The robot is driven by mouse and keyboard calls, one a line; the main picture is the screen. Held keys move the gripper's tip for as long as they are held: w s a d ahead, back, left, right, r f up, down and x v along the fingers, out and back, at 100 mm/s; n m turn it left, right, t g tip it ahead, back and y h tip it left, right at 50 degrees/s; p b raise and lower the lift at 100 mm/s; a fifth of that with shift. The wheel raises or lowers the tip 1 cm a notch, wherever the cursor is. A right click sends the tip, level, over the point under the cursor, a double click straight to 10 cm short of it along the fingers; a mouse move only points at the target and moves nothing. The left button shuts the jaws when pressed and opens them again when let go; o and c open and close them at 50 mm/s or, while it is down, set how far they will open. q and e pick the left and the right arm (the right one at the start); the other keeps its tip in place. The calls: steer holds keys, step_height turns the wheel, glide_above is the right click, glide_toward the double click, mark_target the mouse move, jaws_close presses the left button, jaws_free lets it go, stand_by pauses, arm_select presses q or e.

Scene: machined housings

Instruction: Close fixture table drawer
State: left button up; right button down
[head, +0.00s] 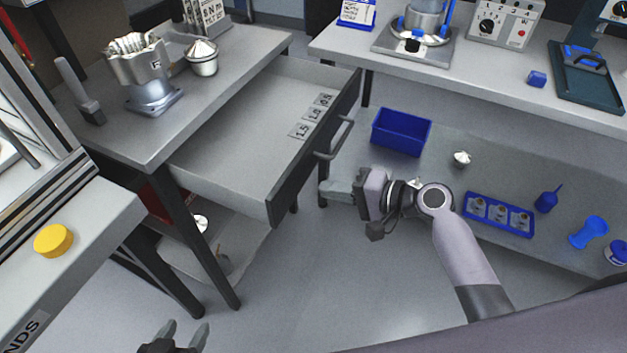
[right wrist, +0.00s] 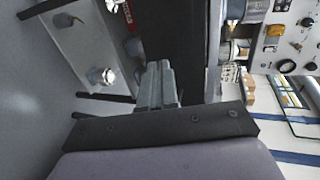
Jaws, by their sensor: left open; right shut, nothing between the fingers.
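The fixture table drawer (head: 225,160) is pulled out of the grey fixture table (head: 150,140) in the head view. Its dark front with a bar handle (head: 334,140) faces right, and labelled plates (head: 312,115) lie inside. My right gripper (head: 328,193) is shut and empty, just to the right of the drawer front and below the handle. In the right wrist view its closed fingers (right wrist: 160,80) point at a dark panel (right wrist: 175,35), likely the drawer front; contact cannot be told. My left gripper (head: 185,335) is open and empty at the bottom of the head view.
A machined housing (head: 138,65) and a silver pot (head: 201,58) stand on the fixture table. A blue bin (head: 401,132) and a blue tray (head: 498,213) sit on the lower surface at right. A yellow knob (head: 53,241) is at left.

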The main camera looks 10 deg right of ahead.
mark_target(299, 181)
steer(key=x, duration=0.2)
steer(key=r+x, duration=0.1)
steer(key=x, duration=0.1)
steer(key=shift+w+a, duration=0.15)
steer(key=shift+a, duration=0.05)
arm_select(q)
steer(key=shift+r, duration=0.25)
arm_select(e)
steer(key=shift+w+a, duration=0.1)
